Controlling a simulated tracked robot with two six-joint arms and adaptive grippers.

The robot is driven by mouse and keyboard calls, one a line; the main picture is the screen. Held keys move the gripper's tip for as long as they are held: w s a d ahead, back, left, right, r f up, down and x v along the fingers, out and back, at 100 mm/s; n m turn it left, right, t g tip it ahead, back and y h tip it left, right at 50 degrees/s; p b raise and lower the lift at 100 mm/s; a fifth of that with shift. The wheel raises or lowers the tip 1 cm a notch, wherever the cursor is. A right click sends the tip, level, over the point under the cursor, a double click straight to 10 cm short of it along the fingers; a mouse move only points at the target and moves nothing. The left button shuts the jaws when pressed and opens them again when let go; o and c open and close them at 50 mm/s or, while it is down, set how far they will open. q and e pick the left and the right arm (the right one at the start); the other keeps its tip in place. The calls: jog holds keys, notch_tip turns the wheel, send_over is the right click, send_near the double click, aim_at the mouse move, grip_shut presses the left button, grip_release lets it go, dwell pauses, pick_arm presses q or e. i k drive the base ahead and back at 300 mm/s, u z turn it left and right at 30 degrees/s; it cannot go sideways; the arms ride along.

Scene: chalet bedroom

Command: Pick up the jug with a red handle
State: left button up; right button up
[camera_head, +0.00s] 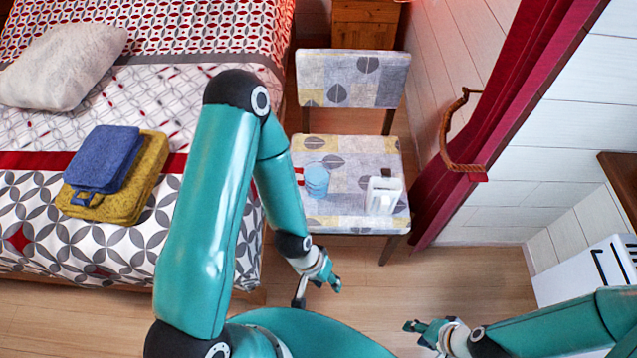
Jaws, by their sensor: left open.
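A light blue jug (317,181) stands on the patterned seat of a chair (345,218). Its red handle (298,176) points to the left, partly hidden by my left arm. My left gripper (318,290) is open and empty, over the floor in front of the chair, below the jug in the picture and apart from it. My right gripper (414,333) is at the bottom right over the floor, pointing left. It is far from the jug, and its finger gap is not clear.
A white container (384,194) stands on the seat to the right of the jug. A bed (60,240) with folded blue towels (103,158) and yellow ones (125,203) is on the left. A red curtain (480,110) hangs right of the chair. The floor in front is clear.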

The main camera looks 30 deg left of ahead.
aim_at(316, 173)
jog(key=z, duration=0.1)
jog(key=k, duration=0.9)
jog(key=u, duration=0.2)
jog(key=i, duration=1.4)
jog(key=z, duration=0.1)
